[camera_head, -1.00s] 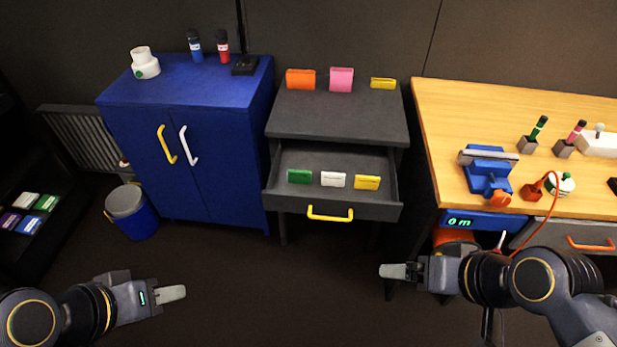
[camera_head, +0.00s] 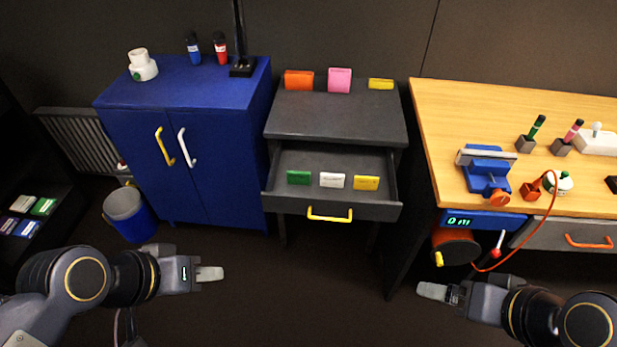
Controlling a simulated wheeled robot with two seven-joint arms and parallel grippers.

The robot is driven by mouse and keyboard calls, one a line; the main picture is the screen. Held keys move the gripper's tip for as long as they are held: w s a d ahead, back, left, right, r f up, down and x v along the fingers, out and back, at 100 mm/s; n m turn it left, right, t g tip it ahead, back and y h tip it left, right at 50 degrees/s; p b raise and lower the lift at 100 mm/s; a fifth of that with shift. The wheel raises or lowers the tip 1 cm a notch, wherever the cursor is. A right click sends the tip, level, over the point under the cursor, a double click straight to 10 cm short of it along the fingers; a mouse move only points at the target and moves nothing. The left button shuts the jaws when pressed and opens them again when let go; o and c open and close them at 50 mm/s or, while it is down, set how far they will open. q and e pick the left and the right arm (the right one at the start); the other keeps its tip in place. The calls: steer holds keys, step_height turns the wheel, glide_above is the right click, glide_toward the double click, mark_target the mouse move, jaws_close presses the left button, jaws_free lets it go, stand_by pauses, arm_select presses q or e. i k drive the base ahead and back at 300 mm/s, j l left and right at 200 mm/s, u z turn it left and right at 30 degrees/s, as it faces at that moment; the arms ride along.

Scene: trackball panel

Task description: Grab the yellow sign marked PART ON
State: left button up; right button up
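A yellow sign (camera_head: 366,183) stands at the right end of a row in the open drawer of the dark grey cabinet, beside a white sign (camera_head: 332,180) and a green sign (camera_head: 299,178). Another yellow sign (camera_head: 381,84) lies on top of the cabinet at the right. The lettering on both yellow signs is too small to read. My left gripper (camera_head: 209,273) is in front of the cabinet, lower left of the drawer, apart from everything. My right gripper (camera_head: 432,291) is to the lower right of the drawer, also touching nothing. The finger gap of each is not clear.
The open drawer (camera_head: 335,210) has a yellow handle (camera_head: 330,214). Orange (camera_head: 299,80) and pink (camera_head: 340,80) signs stand on the cabinet top. A blue cupboard (camera_head: 225,150) stands left, a wooden workbench (camera_head: 450,130) right. A red cable (camera_head: 540,225) hangs near my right arm.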

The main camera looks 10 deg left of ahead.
mark_target(361, 183)
steer(key=i+j+z, duration=0.1)
steer(key=i+j, duration=0.8)
steer(key=j, duration=0.2)
steer(key=z, duration=0.05)
